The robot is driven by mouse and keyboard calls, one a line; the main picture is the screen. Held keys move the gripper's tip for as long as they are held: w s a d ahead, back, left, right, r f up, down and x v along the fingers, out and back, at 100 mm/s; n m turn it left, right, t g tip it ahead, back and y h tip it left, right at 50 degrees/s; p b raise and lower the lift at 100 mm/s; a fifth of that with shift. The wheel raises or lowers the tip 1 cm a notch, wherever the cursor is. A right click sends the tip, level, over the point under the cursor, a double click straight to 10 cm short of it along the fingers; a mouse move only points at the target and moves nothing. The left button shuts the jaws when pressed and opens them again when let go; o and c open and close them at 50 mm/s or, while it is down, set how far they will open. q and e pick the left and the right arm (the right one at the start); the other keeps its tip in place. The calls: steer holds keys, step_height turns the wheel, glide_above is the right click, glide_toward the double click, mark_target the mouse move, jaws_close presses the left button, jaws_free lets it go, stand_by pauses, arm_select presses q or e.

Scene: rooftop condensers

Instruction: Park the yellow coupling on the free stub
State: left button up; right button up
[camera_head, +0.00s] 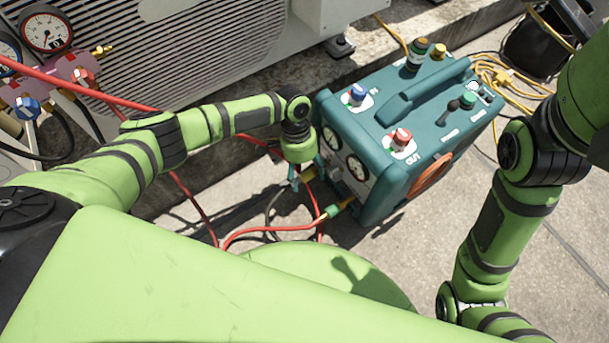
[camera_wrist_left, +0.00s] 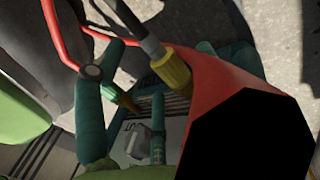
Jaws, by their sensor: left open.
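The yellow coupling (camera_wrist_left: 172,68) sits at the end of a dark hose in the left wrist view, beyond the finger area. Close red and black shapes hide its lower side. A brass stub (camera_head: 103,50) sticks out of the manifold at upper left; I cannot tell which stub is free.
The teal machine (camera_head: 385,200) carries blue (camera_head: 357,92) and red (camera_head: 401,138) knobs. Red hoses (camera_head: 205,215) cross the floor in front of it. A condenser (camera_head: 225,45) stands behind. Yellow cable (camera_head: 510,85) and a black bucket (camera_head: 537,47) are at upper right.

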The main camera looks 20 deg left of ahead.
arm_select(q)
steer(key=shift+f, duration=0.15)
steer(key=shift+c, duration=0.4)
steer(key=shift+s+d, duration=0.1)
jaws_close()
steer(key=shift+s+p, duration=0.3)
steer(key=shift+p, duration=0.05)
steer(key=shift+s+a+p, duration=0.25)
steer(key=shift+a+p, duration=0.1)
steer(key=shift+s+a+p, duration=1.2)
steer(key=shift+s+p, duration=0.1)
steer(key=shift+p, duration=0.3)
